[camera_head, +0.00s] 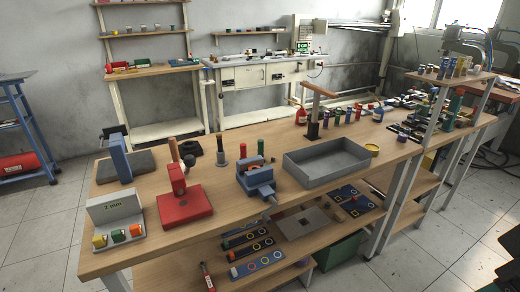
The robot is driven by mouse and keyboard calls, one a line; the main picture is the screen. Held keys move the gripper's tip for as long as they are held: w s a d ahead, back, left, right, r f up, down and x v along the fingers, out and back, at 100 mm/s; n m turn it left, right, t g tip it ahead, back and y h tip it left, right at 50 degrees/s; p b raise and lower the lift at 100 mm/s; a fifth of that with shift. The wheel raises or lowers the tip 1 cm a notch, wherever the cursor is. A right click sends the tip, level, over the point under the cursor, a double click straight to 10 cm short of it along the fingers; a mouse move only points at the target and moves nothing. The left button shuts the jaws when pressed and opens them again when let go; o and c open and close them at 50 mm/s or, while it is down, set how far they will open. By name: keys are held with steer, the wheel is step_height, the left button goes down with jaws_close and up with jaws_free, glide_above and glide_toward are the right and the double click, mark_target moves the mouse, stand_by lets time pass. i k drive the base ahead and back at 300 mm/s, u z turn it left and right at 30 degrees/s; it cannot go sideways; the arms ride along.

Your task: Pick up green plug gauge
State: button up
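A small green piece (118,236) sits between a yellow piece (100,241) and an orange-red piece (135,230) on the ledge of a grey holder (112,208) marked "2 mm", at the front left of the wooden bench. A slim upright green cylinder (261,146) also stands farther back on the bench, behind a blue vise-like device. I cannot tell from this view which green item is the plug gauge. My gripper is not in view.
A red-based press (184,205) stands just right of the holder, and a blue upright fixture (121,158) behind it. A grey open tray (327,163) lies right of the blue device (256,178). Bare wood (240,215) shows along the front edge.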

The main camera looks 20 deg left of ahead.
mark_target(260, 142)
steer(key=k, duration=0.5)
steer(key=u, duration=2.1)
steer(key=i, duration=1.55)
steer(key=z, duration=2.55)
steer(key=i, duration=1)
steer(key=u, duration=0.05)
